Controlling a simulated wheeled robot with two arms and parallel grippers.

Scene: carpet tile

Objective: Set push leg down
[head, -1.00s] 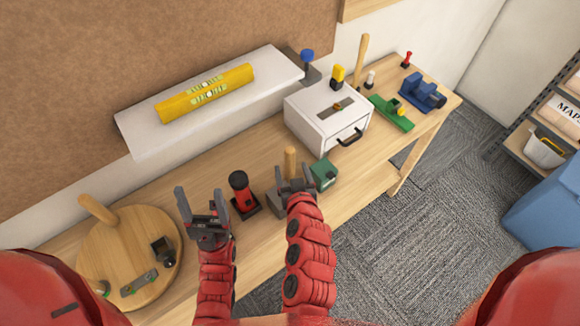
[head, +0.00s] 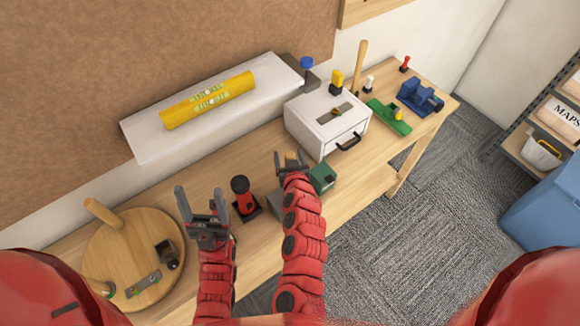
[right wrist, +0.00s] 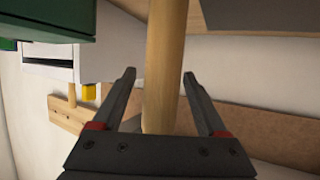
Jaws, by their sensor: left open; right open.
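A wooden leg (head: 291,156), a pale round rod, stands by a grey block (head: 279,203) on the bench. My right gripper (head: 292,164) is open around its upper part. In the right wrist view the leg (right wrist: 160,80) runs between the two fingers, with a gap on each side. The leg's lower end is hidden behind my gripper and arm. A round wooden board (head: 115,250) lies at the left, with a similar leg (head: 103,214) on it. My left gripper (head: 200,197) is open and empty, above the bench between the board and a red-and-black tool (head: 242,194).
A green box (head: 322,178) is close to the right of my right gripper. A white drawer box (head: 310,130) stands behind it. Another wooden rod (head: 360,68) stands at the back.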

